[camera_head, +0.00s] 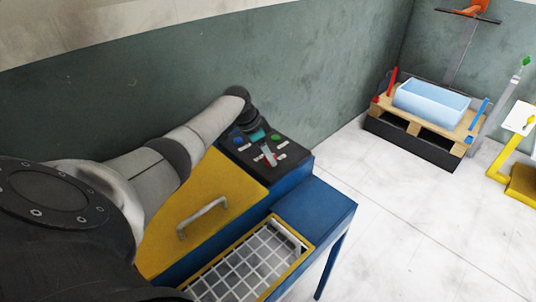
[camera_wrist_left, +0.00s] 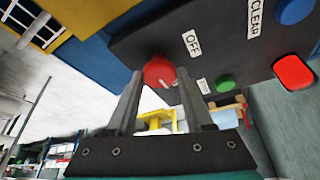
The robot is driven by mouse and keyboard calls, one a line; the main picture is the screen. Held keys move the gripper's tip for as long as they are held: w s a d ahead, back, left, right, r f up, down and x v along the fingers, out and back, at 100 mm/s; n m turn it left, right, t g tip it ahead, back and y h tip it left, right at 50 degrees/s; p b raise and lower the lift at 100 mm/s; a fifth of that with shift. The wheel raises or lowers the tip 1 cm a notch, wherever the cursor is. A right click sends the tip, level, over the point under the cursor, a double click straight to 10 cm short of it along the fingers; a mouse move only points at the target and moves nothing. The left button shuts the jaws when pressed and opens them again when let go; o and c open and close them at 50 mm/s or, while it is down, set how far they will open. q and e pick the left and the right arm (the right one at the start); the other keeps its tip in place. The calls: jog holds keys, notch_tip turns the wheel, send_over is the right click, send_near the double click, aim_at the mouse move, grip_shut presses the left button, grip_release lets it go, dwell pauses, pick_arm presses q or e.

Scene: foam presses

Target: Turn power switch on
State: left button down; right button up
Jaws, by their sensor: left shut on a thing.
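The power switch is a red round knob (camera_wrist_left: 160,72) on a dark control panel, with an OFF label (camera_wrist_left: 192,43) beside it in the left wrist view. My left gripper (camera_wrist_left: 160,88) has one finger on each side of this knob and is shut on it. In the head view the gripper (camera_head: 268,155) is at the dark control panel (camera_head: 293,152) at the end of the blue and yellow machine, and the knob is hard to make out there. An ON label cannot be read. My right gripper is not in view.
The panel also carries a blue button (camera_wrist_left: 293,10), a red button (camera_wrist_left: 293,72) and a green button (camera_wrist_left: 225,83). The yellow lid (camera_head: 235,187) with a handle and a wire basket (camera_head: 245,270) lie nearby. A pallet with a light-blue bin (camera_head: 430,102) stands far right. The floor between is clear.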

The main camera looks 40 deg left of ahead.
pick_arm(q)
jog(key=shift+c, duration=1.5)
grip_release()
jog(key=shift+s+a+r, duration=0.1)
jog(key=shift+s+r, duration=0.05)
jog(key=shift+r, duration=0.25)
jog(key=p+v, duration=0.1)
jog(key=v, duration=1.3)
jog(key=shift+s, duration=0.2)
